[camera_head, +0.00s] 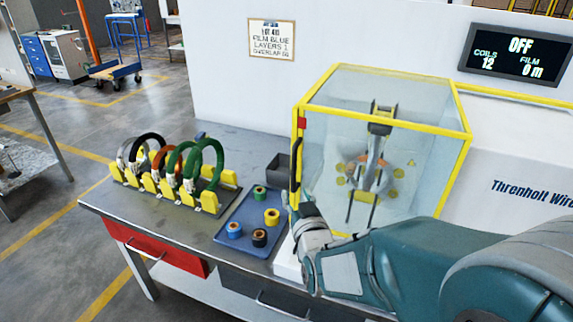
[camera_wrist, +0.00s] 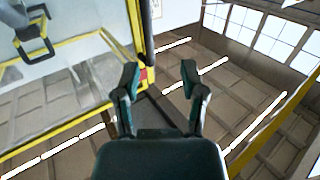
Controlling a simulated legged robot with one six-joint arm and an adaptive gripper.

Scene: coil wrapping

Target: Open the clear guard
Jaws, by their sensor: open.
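The clear guard (camera_head: 340,90) is a box of clear panels in a yellow frame, standing over the wrapping machine (camera_head: 372,175) at the right of the bench. It looks closed. A small red block (camera_head: 302,123) sits on its left front upright. My gripper (camera_wrist: 160,77) is open and empty at the guard's left front edge. In the wrist view, the yellow frame (camera_wrist: 137,38) with the red block (camera_wrist: 143,74) lies beyond and between the fingers, nearer the left one. A dark upright bar (camera_wrist: 147,30) runs beside the frame. I cannot tell whether any finger touches it.
A blue tray (camera_head: 228,243) with several small film rolls lies left of my gripper. A dark bin (camera_head: 279,170) stands close behind. A rack (camera_head: 150,197) of coloured coils is farther left. The wall display (camera_head: 515,55) reads OFF, coils 12, film 0 m.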

